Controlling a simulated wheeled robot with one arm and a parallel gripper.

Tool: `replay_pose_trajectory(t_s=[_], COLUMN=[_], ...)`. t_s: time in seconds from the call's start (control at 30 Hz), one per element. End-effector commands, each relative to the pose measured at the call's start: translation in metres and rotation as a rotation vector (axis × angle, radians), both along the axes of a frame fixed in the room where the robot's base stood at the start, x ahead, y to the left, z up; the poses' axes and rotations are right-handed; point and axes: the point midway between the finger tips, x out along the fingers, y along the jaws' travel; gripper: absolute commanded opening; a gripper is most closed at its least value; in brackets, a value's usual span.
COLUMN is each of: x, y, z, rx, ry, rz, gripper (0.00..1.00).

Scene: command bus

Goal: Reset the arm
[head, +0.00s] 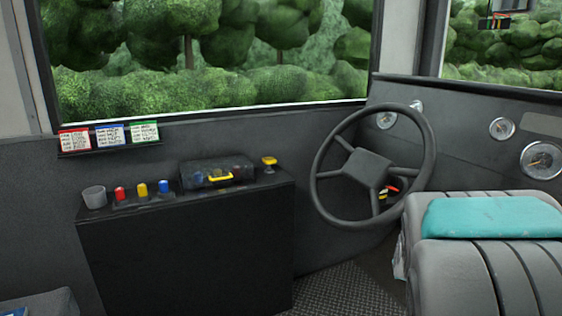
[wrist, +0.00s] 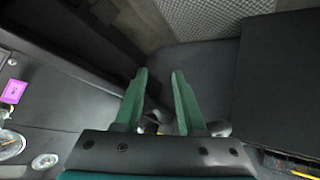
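My gripper (wrist: 159,75) shows in the wrist view with its two green fingers spread apart. Nothing is seen between the fingertips. Below the fingers is a dark grey surface, with a patterned metal floor strip (wrist: 205,20) beyond it. My arm's full pose cannot be told from these views.
A black console (head: 185,245) carries a grey cup (head: 94,197), red, yellow and blue knobs, and a dark case (head: 217,172) with a yellow handle. A steering wheel (head: 366,168) and a seat (head: 440,262) with a teal cloth (head: 490,217) stand at right. Gauges (wrist: 11,143) are at left in the wrist view.

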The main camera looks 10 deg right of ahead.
Motion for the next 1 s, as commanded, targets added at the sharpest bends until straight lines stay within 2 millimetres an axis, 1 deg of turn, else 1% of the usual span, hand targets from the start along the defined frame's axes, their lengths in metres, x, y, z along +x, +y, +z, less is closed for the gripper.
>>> replay_pose_trajectory(t_s=[0.03, 0.07, 0.1, 0.13, 0.17, 0.2, 0.27, 0.3, 0.37, 0.4, 0.47, 0.5, 0.57, 0.6, 0.7, 0.77, 1.0], x=[-0.009, -0.017, -0.029, -0.040, -0.051, -0.068, -0.096, -0.116, -0.147, -0.168, -0.197, -0.215, -0.237, -0.248, -0.269, -0.274, -0.275], y=[0.032, 0.050, 0.074, 0.090, 0.106, 0.126, 0.154, 0.171, 0.192, 0.203, 0.216, 0.222, 0.228, 0.229, 0.231, 0.232, 0.232], z=[-0.010, -0.017, -0.024, -0.029, -0.034, -0.041, -0.048, -0.051, -0.055, -0.057, -0.057, -0.057, -0.054, -0.047, -0.041, -0.040, -0.040], rx=[0.056, 0.092, 0.136, 0.165, 0.194, 0.230, 0.275, 0.302, 0.332, 0.348, 0.363, 0.369, 0.373, 0.377, 0.380, 0.380, 0.379], ry=[0.052, 0.092, 0.143, 0.183, 0.228, 0.288, 0.378, 0.440, 0.532, 0.595, 0.677, 0.728, 0.789, 0.809, 0.854, 0.864, 0.865], rz=[0.042, 0.063, 0.090, 0.109, 0.129, 0.153, 0.188, 0.208, 0.233, 0.245, 0.261, 0.270, 0.275, 0.260, 0.240, 0.234, 0.233], gripper=[0.40, 0.40, 0.40, 0.40, 0.40, 0.40, 0.40, 0.40, 0.40, 0.40, 0.40, 0.40, 0.40, 0.40, 0.40, 0.40, 0.40])
